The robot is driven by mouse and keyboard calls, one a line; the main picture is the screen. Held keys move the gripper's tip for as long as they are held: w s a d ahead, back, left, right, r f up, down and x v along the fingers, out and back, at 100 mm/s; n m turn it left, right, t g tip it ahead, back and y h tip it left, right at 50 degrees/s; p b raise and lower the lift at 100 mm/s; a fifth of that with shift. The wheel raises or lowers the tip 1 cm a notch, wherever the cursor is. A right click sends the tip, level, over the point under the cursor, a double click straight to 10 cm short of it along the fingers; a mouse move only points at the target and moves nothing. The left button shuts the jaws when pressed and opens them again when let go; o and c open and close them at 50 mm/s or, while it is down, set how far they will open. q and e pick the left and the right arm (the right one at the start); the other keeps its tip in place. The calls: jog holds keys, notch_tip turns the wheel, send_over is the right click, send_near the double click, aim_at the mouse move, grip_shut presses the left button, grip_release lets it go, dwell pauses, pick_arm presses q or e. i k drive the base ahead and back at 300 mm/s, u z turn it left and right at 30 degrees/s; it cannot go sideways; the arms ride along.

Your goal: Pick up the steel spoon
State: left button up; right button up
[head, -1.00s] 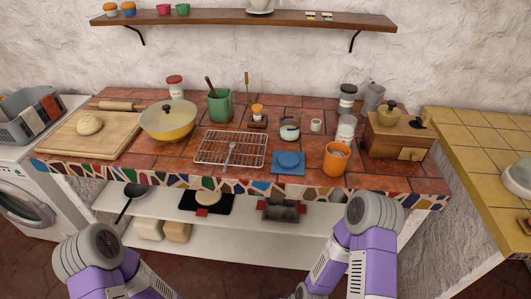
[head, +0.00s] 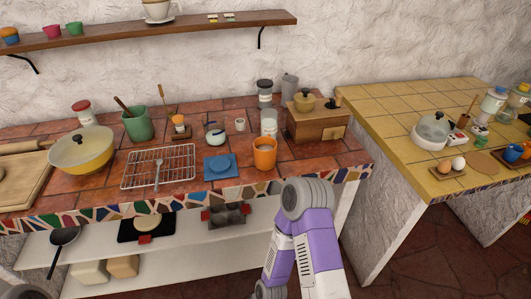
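The steel spoon (head: 157,173) lies on the wire cooling rack (head: 183,151) on the tiled counter, in the left half of the head view. Its bowl end points to the back and its handle runs toward the counter's front edge. My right arm rises in the lower middle, in front of the counter and to the right of the spoon; its gripper is not visible. My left gripper is out of view.
A yellow pan with a glass lid (head: 80,149) stands left of the rack. A blue cloth (head: 221,167) and an orange mug (head: 264,153) are to its right. A green crock (head: 138,124) stands behind. The yellow counter (head: 385,119) is at the right.

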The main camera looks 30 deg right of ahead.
aim_at(159, 162)
jog(key=u, duration=1)
jog(key=i, duration=0.6)
jog(key=z, duration=1.95)
